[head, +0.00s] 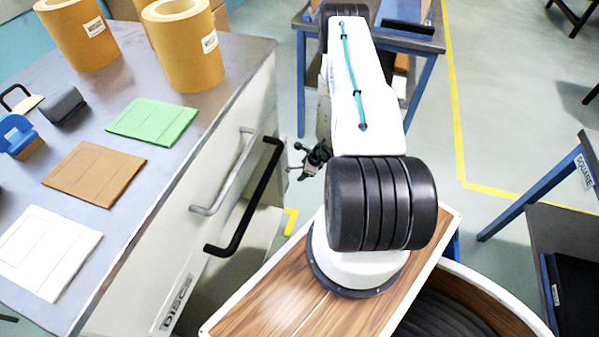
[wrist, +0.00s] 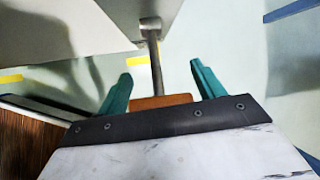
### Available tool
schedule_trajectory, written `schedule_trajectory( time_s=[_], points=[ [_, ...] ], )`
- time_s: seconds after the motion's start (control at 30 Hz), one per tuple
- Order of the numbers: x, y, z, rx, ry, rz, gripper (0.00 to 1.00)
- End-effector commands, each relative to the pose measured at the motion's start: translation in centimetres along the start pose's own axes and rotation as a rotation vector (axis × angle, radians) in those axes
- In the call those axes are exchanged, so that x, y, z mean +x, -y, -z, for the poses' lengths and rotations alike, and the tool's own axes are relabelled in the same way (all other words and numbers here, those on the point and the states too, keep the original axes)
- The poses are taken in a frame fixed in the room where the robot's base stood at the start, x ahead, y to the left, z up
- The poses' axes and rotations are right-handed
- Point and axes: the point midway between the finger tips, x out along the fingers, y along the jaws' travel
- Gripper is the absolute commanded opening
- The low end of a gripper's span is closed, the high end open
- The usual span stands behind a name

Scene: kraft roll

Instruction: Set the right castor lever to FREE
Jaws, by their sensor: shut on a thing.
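In the wrist view my gripper (wrist: 161,78) has its two teal fingers on either side of an orange-brown piece (wrist: 160,102), which fills the gap between them. A grey metal rod (wrist: 154,60) runs down to this piece from under a pale overhanging body (wrist: 70,30). I take the orange-brown piece to be the castor lever's end, held in the shut fingers. No FREE marking is readable.
The grey bench (head: 225,60) bears two kraft rolls and flat sheets. A black bar handle (head: 262,195) and a grey handle (head: 225,180) stick out from its side, left of my arm. A blue-legged table (head: 427,40) stands behind, another at right. Floor between is clear.

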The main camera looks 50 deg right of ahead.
Motion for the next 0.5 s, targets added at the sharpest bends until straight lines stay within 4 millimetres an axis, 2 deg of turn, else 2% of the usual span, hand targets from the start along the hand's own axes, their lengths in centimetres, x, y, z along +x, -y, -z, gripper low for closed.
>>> schedule_trajectory(
  time_s=[0.5],
  points=[
    [-0.69, 0.64, 0.34, 0.013, 0.002, 0.007, 0.27]
  ],
)
